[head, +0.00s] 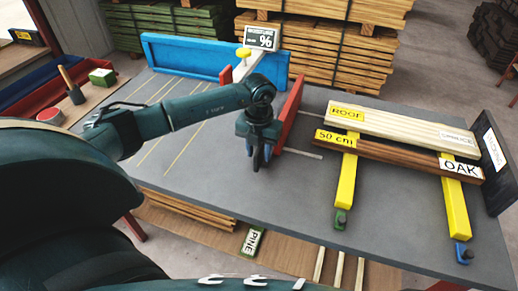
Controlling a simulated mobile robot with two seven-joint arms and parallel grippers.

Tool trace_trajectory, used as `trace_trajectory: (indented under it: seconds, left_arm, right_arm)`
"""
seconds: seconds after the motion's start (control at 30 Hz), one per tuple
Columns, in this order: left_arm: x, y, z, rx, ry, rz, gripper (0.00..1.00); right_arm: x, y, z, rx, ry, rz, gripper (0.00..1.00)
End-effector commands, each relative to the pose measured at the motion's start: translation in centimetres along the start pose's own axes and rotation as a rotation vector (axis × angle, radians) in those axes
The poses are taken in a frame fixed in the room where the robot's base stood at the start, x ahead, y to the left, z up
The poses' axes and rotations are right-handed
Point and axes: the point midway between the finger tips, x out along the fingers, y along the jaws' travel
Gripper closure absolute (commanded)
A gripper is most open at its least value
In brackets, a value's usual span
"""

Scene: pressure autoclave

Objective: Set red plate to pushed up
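The red plate (289,109) stands upright on the grey table, right of the blue fence (215,62). My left arm reaches in from the left. Its gripper (258,162) points down close beside the plate's left face, near the plate's front end. The fingertips are dark and small, and I cannot tell whether they touch the plate or how far apart they are. The gripper and wrist hide a little of the plate's near part. My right gripper is not in view.
Two boards, one pale and one brown marked OAK (397,157), lie across yellow bars (346,178) at the right. The grey table (205,180) is clear around the gripper's front.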

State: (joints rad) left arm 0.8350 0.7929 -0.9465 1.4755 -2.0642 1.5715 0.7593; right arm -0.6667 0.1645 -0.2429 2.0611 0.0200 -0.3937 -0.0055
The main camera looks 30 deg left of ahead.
Motion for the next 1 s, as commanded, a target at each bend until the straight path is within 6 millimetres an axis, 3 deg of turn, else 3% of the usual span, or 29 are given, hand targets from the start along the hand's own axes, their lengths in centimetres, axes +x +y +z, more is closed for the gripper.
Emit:
trace_trajectory:
  seconds: [0.23, 0.63, 1.0]
  left_arm:
    - [0.05, -0.02, -0.01, 0.001, 0.0, 0.0, 0.67]
    - [0.01, -0.02, -0.01, 0.0, 0.001, 0.0, 1.0]
    - [-0.01, 0.0, 0.0, 0.0, 0.0, 0.0, 1.0]
  right_arm:
    - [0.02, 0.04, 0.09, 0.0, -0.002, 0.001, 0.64]
    - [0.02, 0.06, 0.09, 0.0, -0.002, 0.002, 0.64]
    - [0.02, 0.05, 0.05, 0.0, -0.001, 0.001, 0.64]
